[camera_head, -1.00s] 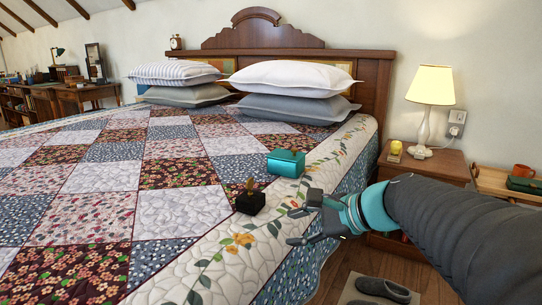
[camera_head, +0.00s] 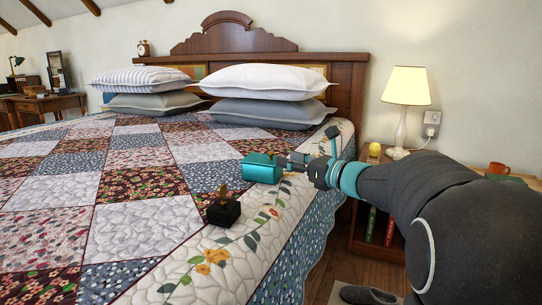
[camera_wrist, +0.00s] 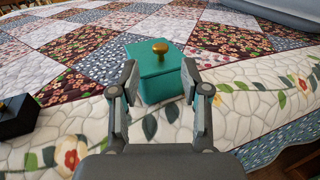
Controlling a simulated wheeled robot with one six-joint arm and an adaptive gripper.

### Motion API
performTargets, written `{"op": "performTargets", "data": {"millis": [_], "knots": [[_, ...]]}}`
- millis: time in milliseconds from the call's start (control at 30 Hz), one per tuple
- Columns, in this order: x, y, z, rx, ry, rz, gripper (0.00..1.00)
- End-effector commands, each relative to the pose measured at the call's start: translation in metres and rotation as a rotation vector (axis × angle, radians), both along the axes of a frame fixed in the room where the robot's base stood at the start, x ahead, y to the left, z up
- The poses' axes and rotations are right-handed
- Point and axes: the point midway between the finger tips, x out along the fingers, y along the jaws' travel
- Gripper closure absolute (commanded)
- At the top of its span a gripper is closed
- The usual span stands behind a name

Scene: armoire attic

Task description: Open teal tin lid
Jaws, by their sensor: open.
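The teal tin (camera_head: 262,171) sits upright on the quilt near the bed's right edge. In the wrist view the teal tin (camera_wrist: 159,84) shows its lid (camera_wrist: 150,57) with a brass knob (camera_wrist: 160,46) on top, and the lid looks shut. My gripper (camera_head: 290,162) is just right of the tin in the head view. In the wrist view my gripper (camera_wrist: 160,83) is open, with one finger on each side of the tin's near part. I cannot tell whether the fingers touch it. The tin's right side is partly hidden by the gripper in the head view.
A small black box (camera_head: 223,211) with a brass knob stands on the quilt nearer the front, also at the wrist view's left edge (camera_wrist: 17,117). Pillows (camera_head: 265,110) lie at the headboard (camera_head: 345,85). A nightstand holds a lamp (camera_head: 406,86). The quilt left of the tin is clear.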

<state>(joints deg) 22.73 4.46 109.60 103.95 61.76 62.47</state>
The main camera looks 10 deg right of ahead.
Motion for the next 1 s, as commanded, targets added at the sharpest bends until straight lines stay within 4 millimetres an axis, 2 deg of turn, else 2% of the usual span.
{"op": "performTargets", "data": {"millis": [200, 400, 833, 867, 1000], "knots": [[0.032, 0.024, -0.001, 0.000, 0.000, 0.002, 0.54], [0.052, 0.035, -0.001, -0.002, 0.001, -0.003, 0.54], [0.058, 0.041, 0.000, -0.001, 0.000, -0.004, 0.54], [0.058, 0.041, 0.000, -0.001, 0.000, -0.004, 0.59], [0.058, 0.040, 0.000, -0.001, 0.000, -0.004, 0.94]]}}
